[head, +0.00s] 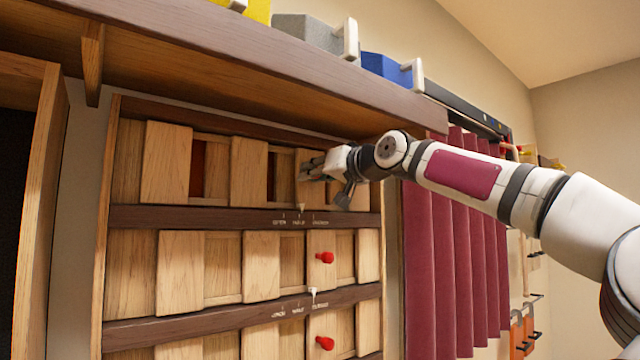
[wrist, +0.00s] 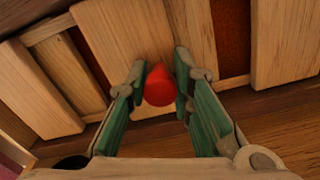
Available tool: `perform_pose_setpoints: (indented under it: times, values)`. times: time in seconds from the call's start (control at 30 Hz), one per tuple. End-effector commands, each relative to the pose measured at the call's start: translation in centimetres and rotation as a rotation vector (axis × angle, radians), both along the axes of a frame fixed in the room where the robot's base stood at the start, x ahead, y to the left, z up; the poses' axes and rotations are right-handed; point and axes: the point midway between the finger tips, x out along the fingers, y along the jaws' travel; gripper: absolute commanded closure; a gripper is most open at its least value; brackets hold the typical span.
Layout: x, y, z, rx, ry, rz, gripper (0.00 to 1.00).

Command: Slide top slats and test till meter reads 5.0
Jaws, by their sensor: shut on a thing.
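My gripper (head: 312,168) is at the right part of the top row of slats. In the wrist view its green-padded fingers (wrist: 162,78) are shut on a red knob (wrist: 160,88). The knob is fixed to a light wooden top slat (wrist: 137,35), and the head view does not show it behind the fingers. Other top slats (head: 166,165) stand to the left, with dark red gaps (head: 197,168) between some. A small white pointer (head: 301,208) sits by the marked rail below the gripper. I see no meter reading.
Lower rows have slats with a middle red knob (head: 325,257) and a lower red knob (head: 325,343). A wooden shelf (head: 230,75) overhangs the panel, with grey (head: 305,32) and blue (head: 385,70) items on it. A maroon curtain (head: 450,250) hangs right.

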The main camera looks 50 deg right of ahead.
Motion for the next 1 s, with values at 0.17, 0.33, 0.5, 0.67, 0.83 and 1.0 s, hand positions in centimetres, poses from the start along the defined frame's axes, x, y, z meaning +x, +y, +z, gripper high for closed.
perform_pose_setpoints:
  times: [0.17,0.33,0.5,0.67,0.83,1.0]
  values:
    - [0.0,-0.1,0.1,0.001,-0.001,-0.003,1.0]
    - [-0.1,-0.1,0.1,0.001,-0.001,-0.003,0.61]
    - [-0.1,-0.1,0.1,0.001,-0.001,-0.003,0.58]
    - [-0.1,-0.1,0.0,0.001,-0.001,-0.002,0.58]
    - [-1.1,0.1,0.0,0.002,0.0,-0.004,0.58]
    - [-3.7,0.5,0.0,0.003,-0.002,-0.006,0.58]
